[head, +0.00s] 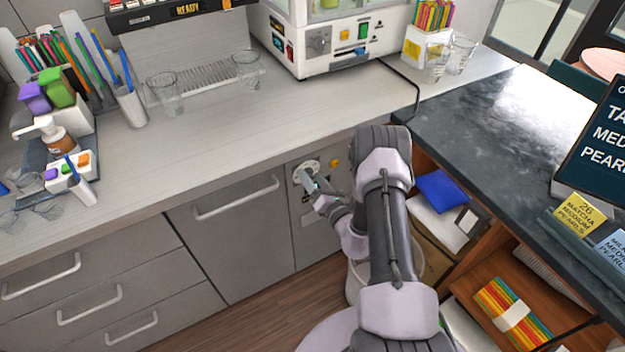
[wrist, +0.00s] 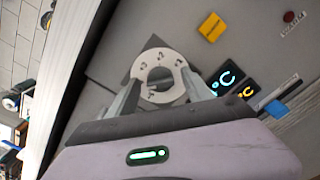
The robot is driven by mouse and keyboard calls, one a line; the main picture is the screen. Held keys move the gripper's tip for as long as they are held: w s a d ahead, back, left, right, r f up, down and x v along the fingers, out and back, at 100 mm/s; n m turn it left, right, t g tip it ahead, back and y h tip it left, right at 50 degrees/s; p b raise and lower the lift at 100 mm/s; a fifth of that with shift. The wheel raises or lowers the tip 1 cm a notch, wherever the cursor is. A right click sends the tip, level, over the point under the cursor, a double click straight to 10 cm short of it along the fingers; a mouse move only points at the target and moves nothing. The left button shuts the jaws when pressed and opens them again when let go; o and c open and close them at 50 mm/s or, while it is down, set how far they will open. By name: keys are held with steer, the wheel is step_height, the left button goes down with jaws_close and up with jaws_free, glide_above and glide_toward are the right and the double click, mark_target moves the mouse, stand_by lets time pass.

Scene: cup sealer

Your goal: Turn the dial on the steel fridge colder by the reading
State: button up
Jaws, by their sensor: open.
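The steel fridge (head: 292,215) is set under the counter, with its control panel near the top right. The dial (wrist: 160,76) is a pale round plate with numbers around a grey centre; it also shows in the head view (head: 304,168), partly covered by my gripper. My gripper (head: 313,184) is in front of the dial. In the wrist view my gripper (wrist: 160,97) is open, one finger on each side of the dial's lower part. I cannot tell whether the fingers touch it.
An orange square (wrist: 212,27) and a red button (wrist: 289,16) sit on the panel near the dial. The counter edge (head: 250,170) overhangs above. Open shelves (head: 480,260) with bags and packets stand right of my arm. Wooden floor lies in front.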

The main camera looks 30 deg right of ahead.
jaws_close()
steer(key=shift+m, duration=0.3)
steer(key=m, duration=0.6)
steer(key=shift+f, duration=0.1)
steer(key=m, duration=0.6)
steer(key=shift+f+m+p, duration=0.1)
steer(key=shift+m+p, duration=0.2)
steer(key=shift+a+f+m, duration=0.1)
steer(key=shift+m, duration=4.05)
steer(key=shift+a+f+m, duration=0.1)
steer(key=shift+m, duration=4.05)
